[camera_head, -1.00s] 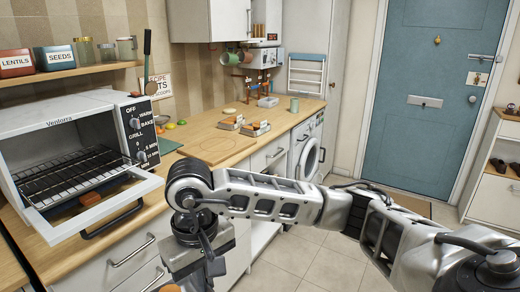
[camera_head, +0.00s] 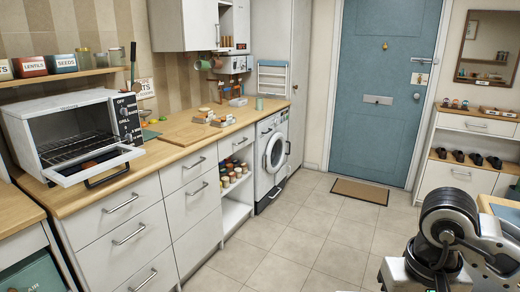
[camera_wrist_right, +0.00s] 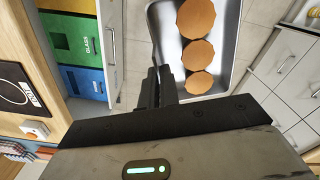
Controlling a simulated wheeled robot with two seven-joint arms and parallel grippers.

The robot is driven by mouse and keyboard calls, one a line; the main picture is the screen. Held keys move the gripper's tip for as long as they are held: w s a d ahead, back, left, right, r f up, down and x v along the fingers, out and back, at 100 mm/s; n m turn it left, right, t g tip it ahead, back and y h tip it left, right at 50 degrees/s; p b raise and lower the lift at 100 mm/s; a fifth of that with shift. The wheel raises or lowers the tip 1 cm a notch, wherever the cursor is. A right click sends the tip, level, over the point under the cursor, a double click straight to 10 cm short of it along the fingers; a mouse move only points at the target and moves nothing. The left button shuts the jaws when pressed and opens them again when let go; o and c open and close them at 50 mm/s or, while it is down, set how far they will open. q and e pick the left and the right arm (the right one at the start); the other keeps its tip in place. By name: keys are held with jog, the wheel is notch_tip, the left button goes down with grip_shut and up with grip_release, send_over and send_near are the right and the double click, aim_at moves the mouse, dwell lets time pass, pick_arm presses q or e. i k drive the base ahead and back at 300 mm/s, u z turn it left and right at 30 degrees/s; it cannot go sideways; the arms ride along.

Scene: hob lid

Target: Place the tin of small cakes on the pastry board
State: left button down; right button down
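The tin of small cakes (camera_wrist_right: 224,40) is a grey metal tray holding three orange-brown cakes, at the top middle of the right wrist view. My right gripper (camera_wrist_right: 160,80) has its dark fingers together at the tin's near left edge and appears shut on its rim. The tin is held above the floor. The pastry board (camera_head: 190,133) lies flat on the wooden counter in the head view, well away from my right arm at lower right. The tin and right gripper are outside the head view. My left gripper is in neither view.
The small oven (camera_head: 75,135) stands on the counter left of the board, its door open. Small boxes (camera_head: 213,118) sit just behind the board. The tiled floor (camera_head: 300,235) is clear. The right wrist view shows coloured bins (camera_wrist_right: 82,50) and a hob (camera_wrist_right: 15,92).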

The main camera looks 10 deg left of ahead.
aim_at(191, 132)
jog(key=z, duration=0.2)
jog(key=i, duration=1.75)
jog(key=u, duration=0.5)
jog(key=i, duration=1.8)
jog(key=u, duration=1.8)
jog(key=i, duration=0.75)
jog(key=u, duration=0.6)
